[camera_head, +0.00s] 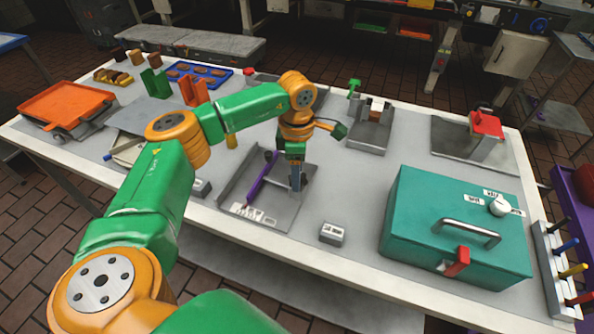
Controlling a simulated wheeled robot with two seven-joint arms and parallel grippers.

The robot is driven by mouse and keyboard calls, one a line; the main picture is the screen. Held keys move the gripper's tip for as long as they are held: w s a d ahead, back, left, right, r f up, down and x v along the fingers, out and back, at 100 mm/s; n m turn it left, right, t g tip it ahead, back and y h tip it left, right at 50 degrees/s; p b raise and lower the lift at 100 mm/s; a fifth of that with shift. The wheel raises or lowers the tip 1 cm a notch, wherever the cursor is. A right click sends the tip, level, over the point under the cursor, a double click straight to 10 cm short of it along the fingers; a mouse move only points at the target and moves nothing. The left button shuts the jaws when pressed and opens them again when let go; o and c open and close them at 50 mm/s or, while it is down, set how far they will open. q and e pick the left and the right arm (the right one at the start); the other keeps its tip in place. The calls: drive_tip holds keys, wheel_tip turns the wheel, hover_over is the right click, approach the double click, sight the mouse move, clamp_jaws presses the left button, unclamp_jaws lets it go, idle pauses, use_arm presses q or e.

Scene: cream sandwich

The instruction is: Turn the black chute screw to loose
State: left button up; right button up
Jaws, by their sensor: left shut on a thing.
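My left gripper (296,185) points down over the right part of a grey metal fixture (278,215) in the middle of the table. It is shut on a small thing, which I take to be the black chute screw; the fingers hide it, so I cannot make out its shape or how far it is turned. A long purple piece (262,178) lies slanted in the fixture, left of the gripper and apart from it. A white label is on the fixture's front edge. My right gripper is not in view.
A teal box (450,250) with a metal handle, red latch and white knob (499,206) stands at the right. A small grey labelled block (332,233) is in front. An orange tray (68,104) is at the left. A grey fixture (369,135) stands behind the gripper.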

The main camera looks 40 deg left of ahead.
use_arm(q)
drive_tip(key=n, duration=0.6)
drive_tip(key=shift+n, duration=0.4)
drive_tip(key=n, duration=0.3)
drive_tip(key=shift+n, duration=0.3)
drive_tip(key=n, duration=0.3)
drive_tip(key=shift+n+p, duration=0.3)
drive_tip(key=n, duration=0.3)
drive_tip(key=shift+d+n, duration=0.1)
drive_tip(key=shift+n, duration=0.2)
drive_tip(key=n+p, duration=0.1)
drive_tip(key=n, duration=0.2)
drive_tip(key=shift+n, duration=0.3)
drive_tip(key=n+p, duration=0.1)
drive_tip(key=n, duration=0.5)
drive_tip(key=shift+n, duration=0.3)
